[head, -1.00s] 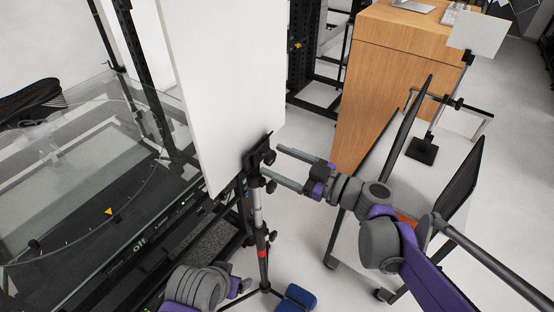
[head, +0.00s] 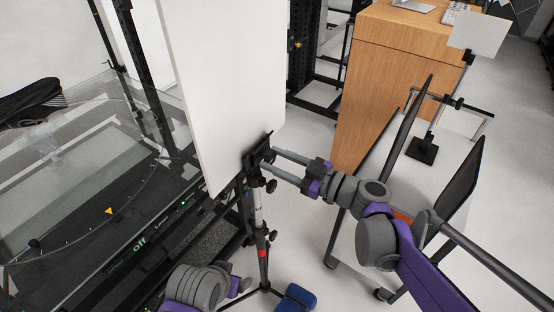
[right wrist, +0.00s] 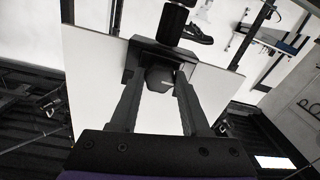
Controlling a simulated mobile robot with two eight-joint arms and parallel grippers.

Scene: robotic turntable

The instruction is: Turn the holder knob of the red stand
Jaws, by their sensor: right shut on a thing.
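The red stand (head: 262,254) is a thin upright pole with a red band, standing in front of the turntable. Its black holder (head: 256,151) grips the lower edge of a large white panel (head: 222,80). My right gripper (head: 272,162) reaches in from the right, its two fingers shut on the dark holder knob. In the right wrist view the knob (right wrist: 160,78) sits between the fingertips, under the black holder. A second, lower knob (head: 271,187) on the pole is free. My left gripper's fingers are not in view; only part of my left arm shows at the bottom.
The turntable (head: 60,225) with its clear disc and black base lies at the left. A blue object (head: 296,298) lies by the stand's foot. Bare floor (head: 310,225) shows right of the stand.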

